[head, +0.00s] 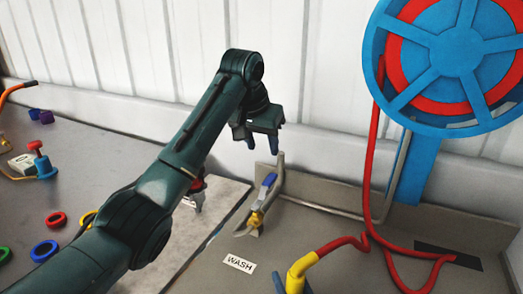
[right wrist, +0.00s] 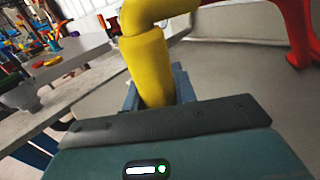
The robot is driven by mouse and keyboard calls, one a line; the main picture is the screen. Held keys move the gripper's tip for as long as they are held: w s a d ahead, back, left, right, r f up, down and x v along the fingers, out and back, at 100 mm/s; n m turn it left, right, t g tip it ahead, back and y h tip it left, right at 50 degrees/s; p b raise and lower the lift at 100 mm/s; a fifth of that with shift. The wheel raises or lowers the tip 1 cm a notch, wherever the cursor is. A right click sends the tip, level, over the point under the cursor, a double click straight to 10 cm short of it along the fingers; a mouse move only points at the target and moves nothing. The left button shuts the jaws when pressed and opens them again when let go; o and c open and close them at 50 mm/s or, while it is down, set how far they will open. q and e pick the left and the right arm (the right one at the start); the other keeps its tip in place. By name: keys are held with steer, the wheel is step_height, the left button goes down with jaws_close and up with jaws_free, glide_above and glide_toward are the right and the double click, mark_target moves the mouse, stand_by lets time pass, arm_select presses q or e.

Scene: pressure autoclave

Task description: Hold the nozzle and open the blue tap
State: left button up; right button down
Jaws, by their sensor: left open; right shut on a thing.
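The blue tap (head: 269,180) is a small blue lever on a grey pipe fitting with a yellow part (head: 257,217) below it, beside the back wall of the wash basin. My left gripper (head: 262,143) is open and empty, above and slightly left of the tap, apart from it. The yellow nozzle (head: 298,270) is on the end of a red hose at the bottom of the head view. In the right wrist view my right gripper (right wrist: 157,92) is shut on the yellow nozzle (right wrist: 150,60). Only a bit of this gripper shows in the head view (head: 278,284).
A blue and red hose reel (head: 455,55) hangs at upper right; its red hose (head: 371,150) drops into the basin. A WASH label (head: 239,263) lies left of the nozzle. The bench at left holds coloured rings (head: 56,220) and small fittings (head: 42,165).

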steer(key=shift+f, duration=0.3)
steer(key=c, duration=1.5)
jaws_free()
steer(key=o, duration=0.4)
steer(key=shift+r, duration=0.2)
steer(key=shift+o, duration=0.2)
